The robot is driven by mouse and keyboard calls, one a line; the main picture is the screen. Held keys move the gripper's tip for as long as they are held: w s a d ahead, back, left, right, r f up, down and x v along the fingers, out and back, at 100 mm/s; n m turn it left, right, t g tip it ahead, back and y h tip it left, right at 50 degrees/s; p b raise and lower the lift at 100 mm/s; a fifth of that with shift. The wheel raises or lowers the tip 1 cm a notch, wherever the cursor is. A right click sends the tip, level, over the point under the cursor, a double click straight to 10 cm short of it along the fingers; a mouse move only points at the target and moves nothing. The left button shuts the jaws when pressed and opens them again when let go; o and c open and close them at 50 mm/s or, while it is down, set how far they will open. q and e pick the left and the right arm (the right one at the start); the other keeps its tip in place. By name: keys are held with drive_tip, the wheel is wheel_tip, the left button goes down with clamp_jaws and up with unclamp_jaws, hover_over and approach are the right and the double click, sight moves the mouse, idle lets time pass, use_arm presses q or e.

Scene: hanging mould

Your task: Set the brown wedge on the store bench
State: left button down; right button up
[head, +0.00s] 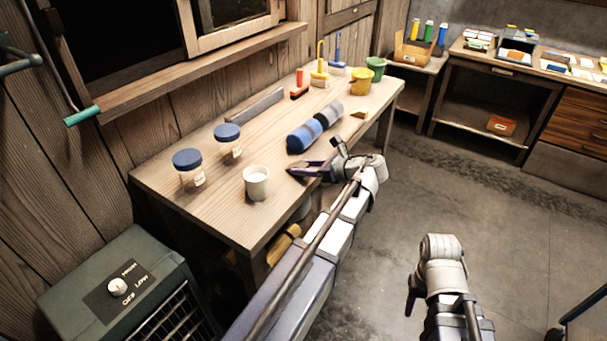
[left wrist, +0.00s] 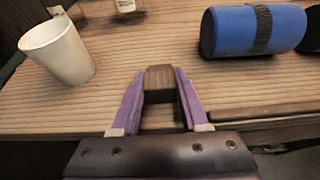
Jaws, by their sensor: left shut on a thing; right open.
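The brown wedge (left wrist: 160,78) shows in the left wrist view as a small dark wooden block between the purple fingers of my left gripper (left wrist: 158,92). The fingers are shut on it. In the head view my left gripper (head: 303,170) is over the front part of the long wooden bench (head: 220,215), between the white cup and the blue roll; the wedge is hard to make out there. I cannot tell whether the wedge touches the bench top. My right gripper (head: 411,300) is open and empty above the floor, right of the bench.
The white cup (head: 257,182) and blue roll (head: 304,137) flank my left gripper. Blue-lidded jars (head: 188,168), a grey bar (head: 254,106) and yellow and green pots stand farther off. Another bench (head: 480,62) is at the back right. A green heater (head: 120,285) is front left.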

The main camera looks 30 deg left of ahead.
use_arm(q)
drive_tip(key=shift+f, duration=0.15)
drive_tip(key=shift+c, duration=2.1)
unclamp_jaws()
drive_tip(key=shift+d+r+p, duration=0.15)
drive_tip(key=shift+r+p, duration=0.15)
drive_tip(key=shift+r, duration=0.1)
drive_tip(key=w+p+v, duration=0.1)
drive_tip(key=p+v, duration=0.3)
drive_tip(key=v, duration=0.6)
drive_tip(key=s+d+f+n+h, duration=0.6)
drive_tip(key=s+d+n, duration=0.1)
drive_tip(key=s+d, duration=0.2)
drive_tip(key=s+d+f+n+g+h, duration=0.1)
drive_tip(key=s+d+f+n+h, duration=0.5)
drive_tip(key=s+d, duration=0.4)
drive_tip(key=shift+d+f+n, duration=0.5)
drive_tip(key=shift+f+n, duration=0.1)
drive_tip(key=shift+n, duration=0.4)
